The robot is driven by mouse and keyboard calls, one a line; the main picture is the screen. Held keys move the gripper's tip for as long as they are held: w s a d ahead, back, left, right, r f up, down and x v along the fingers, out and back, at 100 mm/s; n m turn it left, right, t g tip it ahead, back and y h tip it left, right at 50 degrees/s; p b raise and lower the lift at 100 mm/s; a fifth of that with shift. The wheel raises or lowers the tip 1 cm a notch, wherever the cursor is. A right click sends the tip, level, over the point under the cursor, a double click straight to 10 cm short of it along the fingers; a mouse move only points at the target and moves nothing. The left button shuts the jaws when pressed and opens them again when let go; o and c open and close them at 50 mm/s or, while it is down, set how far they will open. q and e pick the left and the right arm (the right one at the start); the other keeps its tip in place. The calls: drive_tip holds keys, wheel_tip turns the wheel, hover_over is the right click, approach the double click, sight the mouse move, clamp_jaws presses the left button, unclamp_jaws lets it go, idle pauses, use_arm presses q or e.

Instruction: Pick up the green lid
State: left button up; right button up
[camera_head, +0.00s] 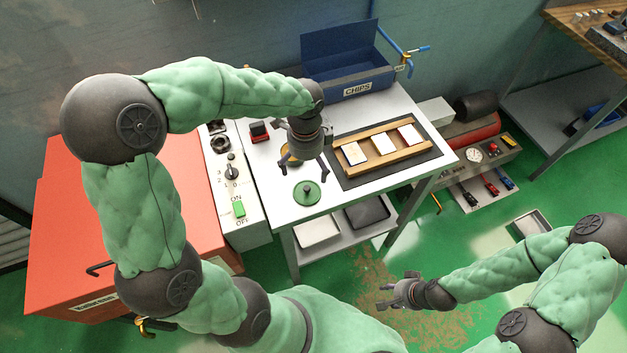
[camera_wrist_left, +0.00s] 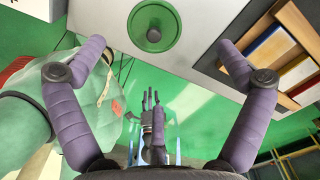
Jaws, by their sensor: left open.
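The green lid (camera_head: 306,193) is a round disc with a dark knob, lying flat on the white cart top near its front edge. In the left wrist view the lid (camera_wrist_left: 154,26) shows at the top, between and beyond my fingers. My left gripper (camera_head: 304,172) is open and empty, pointing down above the cart, just behind the lid in the head view and apart from it. Its two fingers spread wide in the left wrist view (camera_wrist_left: 162,58). My right gripper (camera_head: 386,295) hangs over the green floor, away from the cart, with its fingers apart and nothing between them.
A wooden tray (camera_head: 377,165) with several cards lies on a dark mat right of the lid. A blue CHIPS box (camera_head: 345,78) stands at the back. A control panel (camera_head: 237,190) and a red cabinet (camera_head: 130,210) are left. A yellowish round thing (camera_head: 290,155) is partly hidden behind my left gripper.

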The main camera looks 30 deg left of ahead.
sight(306, 189)
use_arm(q)
drive_tip(key=f, duration=0.2)
drive_tip(key=s+f+b, duration=0.1)
drive_tip(key=shift+f, duration=0.4)
drive_tip(key=shift+w+f, duration=0.2)
drive_tip(key=shift+f, duration=0.3)
drive_tip(key=shift+s+f+b, duration=0.15)
drive_tip(key=shift+f+b, duration=0.3)
drive_tip(key=shift+f, duration=0.05)
wheel_tip(306, 189, down, 4)
drive_tip(key=shift+d+f+b, duration=0.1)
drive_tip(key=shift+b, duration=0.85)
drive_tip(key=shift+s, duration=0.1)
drive_tip(key=c, duration=1)
drive_tip(key=shift+s+d, duration=0.1)
drive_tip(key=shift+s, duration=0.05)
drive_tip(key=shift+c, duration=1.4)
